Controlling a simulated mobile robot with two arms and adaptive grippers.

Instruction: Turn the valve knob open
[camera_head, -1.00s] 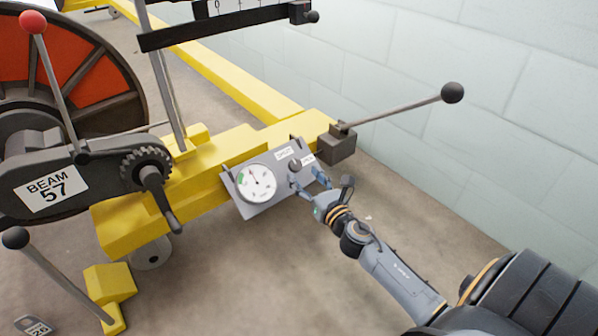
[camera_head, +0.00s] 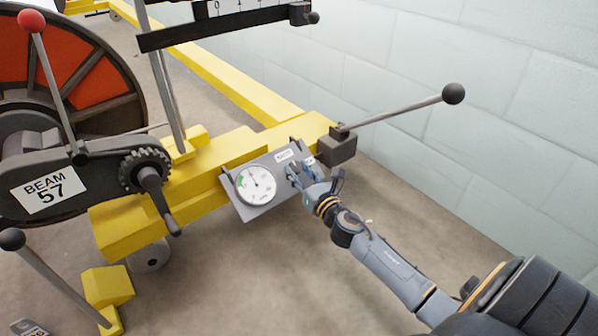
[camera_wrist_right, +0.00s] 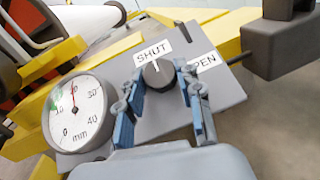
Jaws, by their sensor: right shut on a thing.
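The valve knob (camera_wrist_right: 158,76) is a dark round knob on a grey panel (camera_wrist_right: 160,121). Its pale pointer mark is turned toward the SHUT label (camera_wrist_right: 153,52). The OPEN label (camera_wrist_right: 207,62) is to the right, partly hidden by a finger. My right gripper (camera_wrist_right: 160,80) is shut on the knob, with one blue-grey finger on each side. In the head view my right gripper (camera_head: 297,174) covers the knob, which is mostly hidden there. My left gripper is not in view.
A round gauge in mm (camera_head: 256,185) sits left of the knob. The panel hangs on a yellow beam (camera_head: 212,170). A black block (camera_head: 338,148) with a ball-ended lever (camera_head: 400,111) is close behind, before a pale block wall (camera_head: 480,130).

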